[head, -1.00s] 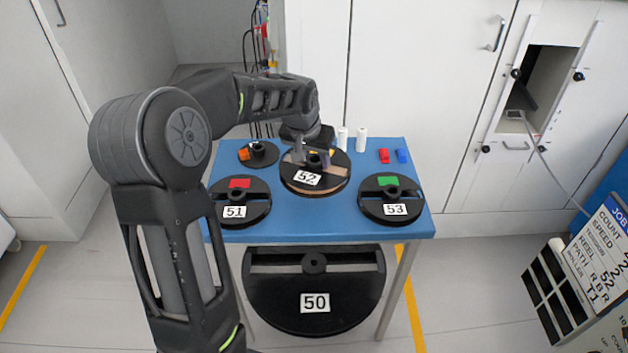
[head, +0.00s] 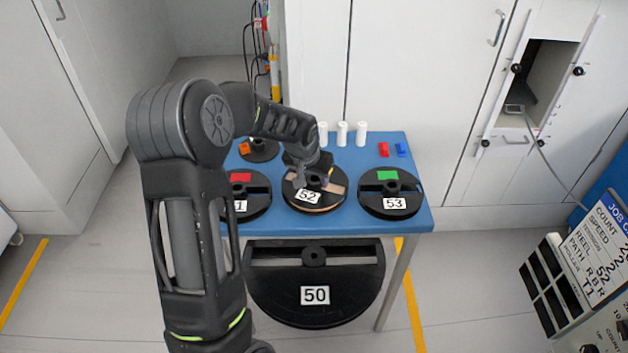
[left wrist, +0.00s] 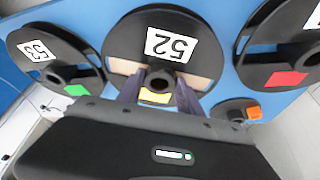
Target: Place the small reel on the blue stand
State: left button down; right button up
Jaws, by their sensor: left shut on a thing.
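The reel labelled 52 (head: 308,197) is a black disc with a brownish band and a raised hub, at the middle of the blue-topped table (head: 283,228). My left gripper (head: 314,180) reaches over it from behind and is shut on its hub. In the left wrist view the two fingers (left wrist: 158,84) stand on either side of the hub of reel 52 (left wrist: 170,42), by a yellow patch. The reel looks level; I cannot tell whether it touches the table. No separate blue stand shows apart from this table. My right gripper is not in view.
Reel 51 (head: 252,203) with a red patch and reel 53 (head: 391,203) with a green patch flank reel 52. A smaller disc (head: 260,153) with an orange block sits behind left. White cylinders (head: 342,133) stand at the back. Large reel 50 (head: 315,275) is below the tabletop.

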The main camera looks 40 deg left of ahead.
pick_arm(q)
jog(key=shift+f, duration=0.8)
jog(key=shift+f, duration=0.2)
jog(key=c, duration=0.8)
grip_release()
jog(key=shift+r, duration=0.1)
jog(key=shift+r, duration=0.15)
jog(key=b+v, duration=0.2)
jog(key=v, duration=1)
